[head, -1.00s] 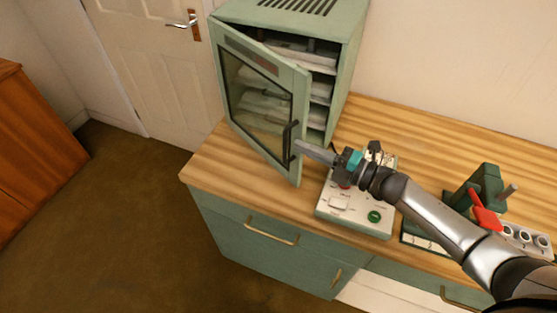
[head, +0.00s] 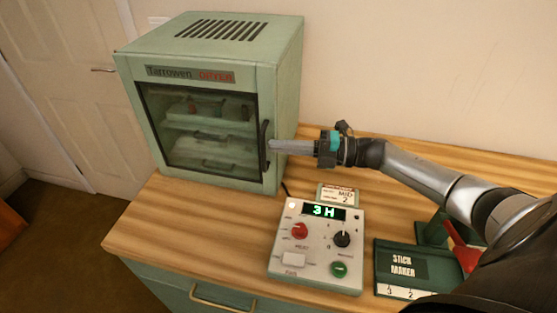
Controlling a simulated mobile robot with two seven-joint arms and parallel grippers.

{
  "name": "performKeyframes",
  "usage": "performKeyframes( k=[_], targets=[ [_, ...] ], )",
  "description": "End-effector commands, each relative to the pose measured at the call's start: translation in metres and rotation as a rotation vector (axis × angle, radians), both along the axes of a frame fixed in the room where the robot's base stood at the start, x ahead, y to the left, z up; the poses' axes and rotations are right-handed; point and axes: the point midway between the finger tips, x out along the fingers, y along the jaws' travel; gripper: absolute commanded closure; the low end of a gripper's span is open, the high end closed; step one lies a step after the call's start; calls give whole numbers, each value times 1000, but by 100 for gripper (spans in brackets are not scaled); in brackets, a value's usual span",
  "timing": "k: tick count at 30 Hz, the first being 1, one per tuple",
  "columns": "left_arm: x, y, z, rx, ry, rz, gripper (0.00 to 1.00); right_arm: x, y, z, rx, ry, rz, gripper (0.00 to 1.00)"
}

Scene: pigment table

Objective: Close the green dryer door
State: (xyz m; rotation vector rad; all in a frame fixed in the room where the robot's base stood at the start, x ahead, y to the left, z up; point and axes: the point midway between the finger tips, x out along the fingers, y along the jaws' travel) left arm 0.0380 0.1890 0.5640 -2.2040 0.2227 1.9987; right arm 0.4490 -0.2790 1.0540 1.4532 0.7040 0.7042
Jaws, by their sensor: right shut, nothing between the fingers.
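The green dryer (head: 283,95) stands on the left part of the wooden counter. Its glass-fronted door (head: 205,82) lies flush with the front of the cabinet, and trays show dimly through the glass. The dark door handle (head: 264,147) is upright at the door's right edge. My right gripper (head: 273,146) is shut and empty, its fingertips at the handle; I cannot tell whether they touch it. My left gripper is not in view.
A control box (head: 318,245) with a lit display, knobs and buttons stands in front and to the right of the dryer. A small card (head: 337,195) is behind it. The green stick maker (head: 402,265) is farther right, under my right arm. Bare counter (head: 190,225) lies in front of the dryer.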

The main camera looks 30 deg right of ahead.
Motion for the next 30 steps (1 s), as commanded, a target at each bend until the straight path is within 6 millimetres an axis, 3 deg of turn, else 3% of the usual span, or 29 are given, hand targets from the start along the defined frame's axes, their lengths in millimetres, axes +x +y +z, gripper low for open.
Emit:
performKeyframes(
  k=[6,23,30],
  targets=[
    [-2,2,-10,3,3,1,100,7,-9,0,-2,-1,-7,100],
    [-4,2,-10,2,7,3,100,11,-15,7,-1,-7,-18,100],
    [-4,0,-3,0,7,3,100,9,-13,35,-5,-9,-12,100]
  ],
)
